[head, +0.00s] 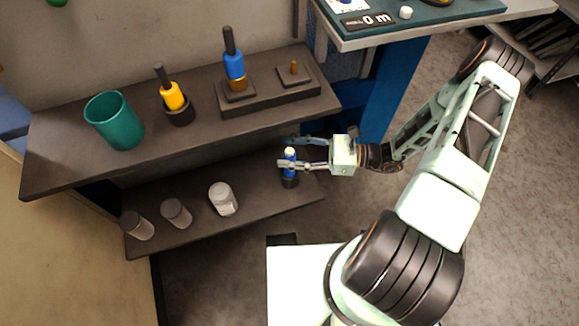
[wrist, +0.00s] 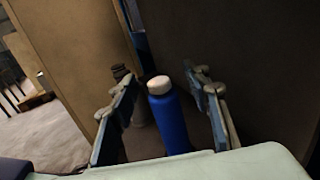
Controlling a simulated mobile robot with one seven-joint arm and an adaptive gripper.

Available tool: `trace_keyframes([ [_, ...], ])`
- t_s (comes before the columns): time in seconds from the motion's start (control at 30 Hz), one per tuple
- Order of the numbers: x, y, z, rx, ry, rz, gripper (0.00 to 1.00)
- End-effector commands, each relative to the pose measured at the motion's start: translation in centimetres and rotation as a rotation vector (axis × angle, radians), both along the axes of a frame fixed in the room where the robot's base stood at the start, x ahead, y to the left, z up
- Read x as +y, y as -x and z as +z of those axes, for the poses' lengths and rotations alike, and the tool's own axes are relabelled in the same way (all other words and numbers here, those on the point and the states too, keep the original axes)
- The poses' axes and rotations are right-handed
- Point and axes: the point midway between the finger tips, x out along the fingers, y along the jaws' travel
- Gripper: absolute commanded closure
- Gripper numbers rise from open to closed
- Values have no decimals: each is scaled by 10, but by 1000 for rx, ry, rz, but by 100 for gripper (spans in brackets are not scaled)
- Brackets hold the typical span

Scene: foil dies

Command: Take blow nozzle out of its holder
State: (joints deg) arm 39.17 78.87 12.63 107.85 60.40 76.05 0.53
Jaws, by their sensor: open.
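A blue cylinder with a pale tip, which looks like the blow nozzle (head: 290,167), stands upright at the right end of the lower shelf. Its lower end sits in a dark round holder (head: 290,182). My gripper (head: 285,152) is open around the upper part of the nozzle, reaching in from the right. In the wrist view the blue nozzle (wrist: 172,122) with its whitish top stands between the two spread fingers, with gaps on both sides. Its lower end and the holder are hidden there by my gripper's body.
Above, the upper shelf (head: 65,165) holds a teal cup (head: 115,122), a yellow tool in a dark cup (head: 173,97) and a blue tool on a block (head: 234,67). A workbench (head: 400,30) stands at the upper right.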

Motion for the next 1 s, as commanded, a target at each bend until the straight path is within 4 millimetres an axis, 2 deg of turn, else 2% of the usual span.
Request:
trace_keyframes([
  [0.13, -1, 0, 0, -1, 1, 0, 56],
  [0.53, -1, 0, 0, -1, 1, 0, 100],
  [1.0, -1, 0, 4, -1, 0, 0, 100],
])
